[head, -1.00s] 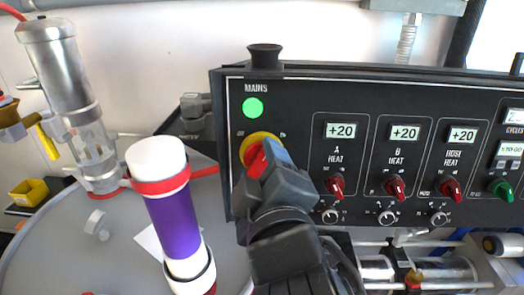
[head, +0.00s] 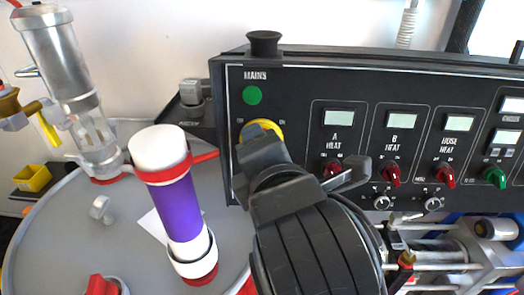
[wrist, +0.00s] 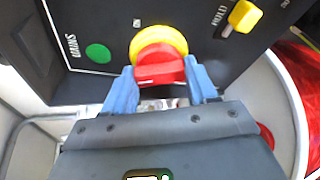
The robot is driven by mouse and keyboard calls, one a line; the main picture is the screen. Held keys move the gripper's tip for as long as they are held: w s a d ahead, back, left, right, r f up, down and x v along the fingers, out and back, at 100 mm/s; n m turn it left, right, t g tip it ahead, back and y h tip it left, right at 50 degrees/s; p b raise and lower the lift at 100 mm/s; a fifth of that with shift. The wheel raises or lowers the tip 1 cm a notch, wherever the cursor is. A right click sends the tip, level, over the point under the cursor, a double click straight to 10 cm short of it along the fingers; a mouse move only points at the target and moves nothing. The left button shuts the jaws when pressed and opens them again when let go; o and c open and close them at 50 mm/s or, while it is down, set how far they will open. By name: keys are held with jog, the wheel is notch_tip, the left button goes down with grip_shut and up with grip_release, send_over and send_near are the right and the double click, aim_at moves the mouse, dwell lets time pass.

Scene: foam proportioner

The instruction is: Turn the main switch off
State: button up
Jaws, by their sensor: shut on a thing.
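The main switch (wrist: 160,72) is a red knob on a yellow disc, under the MAINS label on the black panel. In the wrist view the knob sits between the blue fingers of my gripper (wrist: 160,77), which is shut on its sides. In the head view my gripper (head: 262,147) covers the red knob, and only the top of the yellow disc (head: 264,126) shows. The round MAINS lamp (head: 252,95) above it is dull green, and it also shows in the wrist view (wrist: 98,53). The heat displays (head: 339,118) are blank.
Red heat knobs (head: 391,175) and a green knob (head: 494,178) line the panel to the right. A purple and white cylinder (head: 178,205) stands left of my arm on a grey drum lid (head: 60,240). A metal pump (head: 60,60) stands at the far left.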

jog(key=shift+a+n+g+h, duration=0.1)
jog(key=shift+n+g+h, duration=0.25)
jog(key=shift+n, duration=1.35)
jog(key=o, duration=1.1)
jog(key=shift+c, duration=0.2)
jog(key=v, duration=0.8)
jog(key=shift+b, duration=0.35)
jog(key=shift+w, duration=0.1)
